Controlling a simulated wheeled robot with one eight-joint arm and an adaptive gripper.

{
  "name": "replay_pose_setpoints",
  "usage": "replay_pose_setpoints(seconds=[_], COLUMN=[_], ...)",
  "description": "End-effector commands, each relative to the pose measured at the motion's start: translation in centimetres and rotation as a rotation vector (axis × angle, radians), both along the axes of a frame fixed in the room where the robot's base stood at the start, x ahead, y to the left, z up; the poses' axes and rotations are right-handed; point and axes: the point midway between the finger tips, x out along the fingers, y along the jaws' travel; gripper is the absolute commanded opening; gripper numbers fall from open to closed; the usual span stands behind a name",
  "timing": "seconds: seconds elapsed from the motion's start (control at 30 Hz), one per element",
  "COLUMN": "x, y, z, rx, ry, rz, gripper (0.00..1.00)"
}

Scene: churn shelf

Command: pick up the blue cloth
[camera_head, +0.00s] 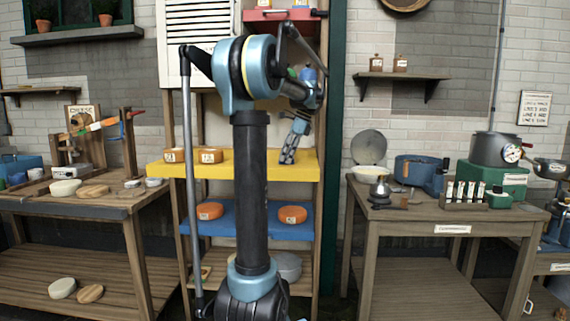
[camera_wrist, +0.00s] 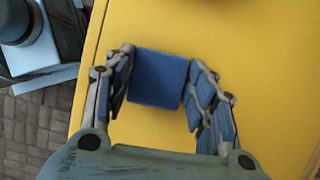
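The blue cloth (camera_wrist: 157,82) shows in the wrist view as a small, folded-looking square on the yellow shelf (camera_wrist: 215,30). My gripper (camera_wrist: 160,62) is open above the shelf, with one finger on each side of the cloth. The fingertips are close to the cloth's left and right edges; I cannot tell whether they touch it. In the head view my gripper (camera_head: 288,157) points down over the right part of the yellow shelf. I cannot make out the cloth there.
Orange-brown round items (camera_head: 211,155) sit on the yellow shelf's left, and more (camera_head: 292,214) on the blue shelf (camera_head: 265,231) below. A red shelf (camera_head: 283,15) is above. Loaded wooden tables stand left (camera_head: 95,205) and right (camera_head: 405,222).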

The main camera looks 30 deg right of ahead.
Motion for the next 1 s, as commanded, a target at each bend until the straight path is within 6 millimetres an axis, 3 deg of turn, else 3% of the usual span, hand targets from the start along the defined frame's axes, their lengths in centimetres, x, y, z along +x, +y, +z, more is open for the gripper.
replay_pose_setpoints(seconds=[0.37, 0.8, 1.0], x=[0.0, 0.0, 0.0], y=[0.0, 0.0, 0.0], z=[0.6, 7.6, 9.6], rx=[0.0, 0.0, 0.0], ry=[0.0, 0.0, 0.0], rz=[0.0, 0.0, 0.0], gripper=[0.35, 0.35, 0.35])
